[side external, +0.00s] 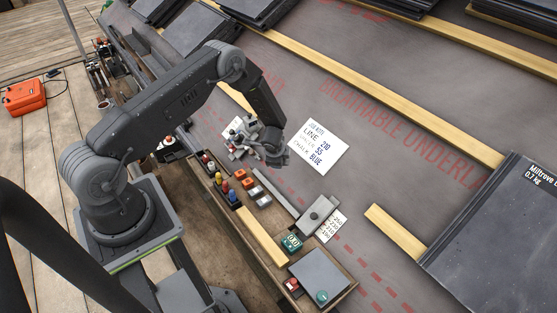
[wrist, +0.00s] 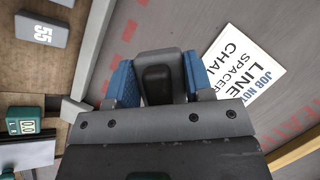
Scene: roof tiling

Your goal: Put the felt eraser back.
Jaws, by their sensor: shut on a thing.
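My gripper (wrist: 160,76) is shut, its two blue-padded fingers on either side of a grey block with a rounded black top (wrist: 158,82), which looks like the felt eraser. The fingers hide parts of its sides. In the side view my gripper (side external: 272,156) is low over the dark underlay, just beyond the far edge of the wooden tray (side external: 264,238) and left of the job note. The held block cannot be made out clearly there, nor whether it touches the surface.
The job note (side external: 318,147) lies flat beside my gripper. The tray holds coloured bottles (side external: 226,184), orange and grey blocks, and a green gauge (side external: 291,242). A grey block marked 55 (wrist: 43,30) shows in the wrist view.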

